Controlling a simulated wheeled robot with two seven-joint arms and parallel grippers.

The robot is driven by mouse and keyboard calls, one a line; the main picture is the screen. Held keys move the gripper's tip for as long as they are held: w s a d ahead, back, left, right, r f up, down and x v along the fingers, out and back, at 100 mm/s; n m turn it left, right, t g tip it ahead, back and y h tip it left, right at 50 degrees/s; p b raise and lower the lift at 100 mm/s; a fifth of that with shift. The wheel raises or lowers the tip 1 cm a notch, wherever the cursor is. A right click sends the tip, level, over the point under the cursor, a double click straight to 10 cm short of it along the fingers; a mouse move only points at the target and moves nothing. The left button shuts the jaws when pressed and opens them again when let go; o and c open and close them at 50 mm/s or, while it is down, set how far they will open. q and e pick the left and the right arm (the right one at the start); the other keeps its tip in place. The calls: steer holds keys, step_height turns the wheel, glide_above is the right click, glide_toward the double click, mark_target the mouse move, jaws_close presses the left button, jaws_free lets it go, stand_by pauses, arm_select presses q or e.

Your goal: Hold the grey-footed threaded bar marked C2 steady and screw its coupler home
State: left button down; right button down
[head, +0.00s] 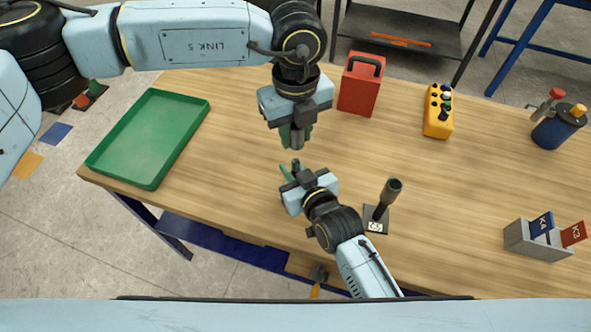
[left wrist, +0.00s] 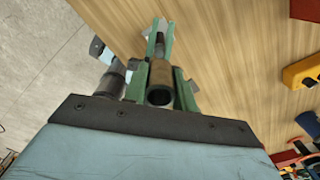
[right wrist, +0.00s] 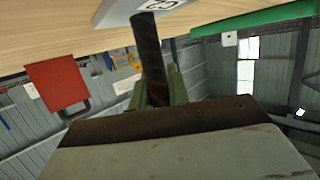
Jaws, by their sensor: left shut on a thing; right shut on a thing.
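My left gripper (head: 293,143) is shut on the coupler, above my right gripper. In the left wrist view the coupler (left wrist: 160,83) is a brownish hollow tube between the green fingers, its open end facing the camera. My right gripper (head: 289,171) is shut on the dark threaded bar, low over the table. The bar's dark tip (head: 295,162) shows just below the left fingertips, seemingly with a small gap. In the right wrist view the bar (right wrist: 148,45) runs to a grey foot (right wrist: 118,10) with a white label, only partly readable. The head view hides this foot.
Another dark bar (head: 383,203) stands on a dark labelled foot, right of my right gripper. A green tray (head: 150,186) is at left, a red case (head: 361,84) behind, a yellow button box (head: 438,112) and blue canister (head: 555,130) at right. A grey card holder (head: 533,243) is front right.

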mark_target(295, 161)
arm_select(q)
steer(key=shift+f, duration=2.35)
steer(key=shift+f, duration=0.1)
steer(key=shift+f, duration=0.8)
steer(key=shift+f, duration=0.55)
